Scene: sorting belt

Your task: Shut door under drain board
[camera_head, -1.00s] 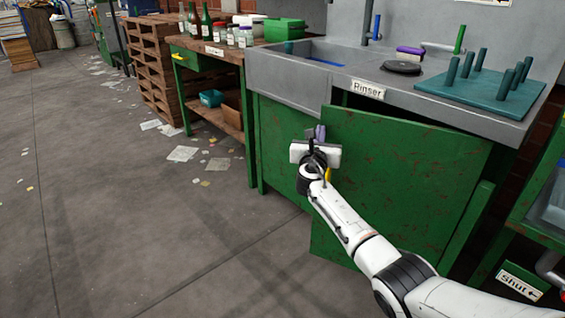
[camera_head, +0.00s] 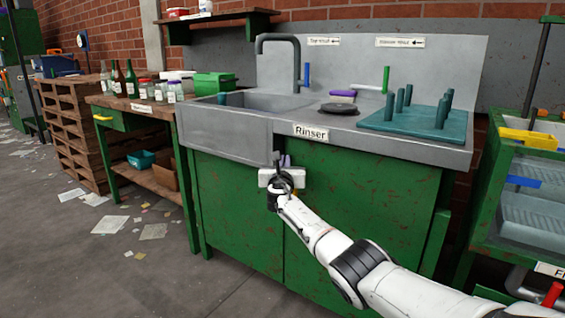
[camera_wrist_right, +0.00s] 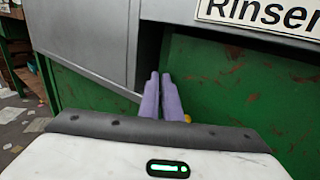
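The green, rust-flecked door (camera_head: 365,205) under the drain board (camera_head: 420,125) now stands almost in line with the cabinet front. In the right wrist view the door (camera_wrist_right: 240,90) shows a dark gap along its upper left edge. My right gripper (camera_head: 284,161) is at the door's left edge, just below the sink rim. Its two purple fingers (camera_wrist_right: 161,95) lie close together with nothing seen between them. A small yellow part (camera_wrist_right: 187,118) shows just beside them, mostly hidden. Whether the fingers touch the door is unclear. My left gripper is out of view.
The grey sink unit (camera_head: 230,128) with its Rinser label (camera_head: 311,132) overhangs the door. A wooden bench (camera_head: 130,105) with bottles and jars stands left. A green rack (camera_head: 515,180) stands close on the right.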

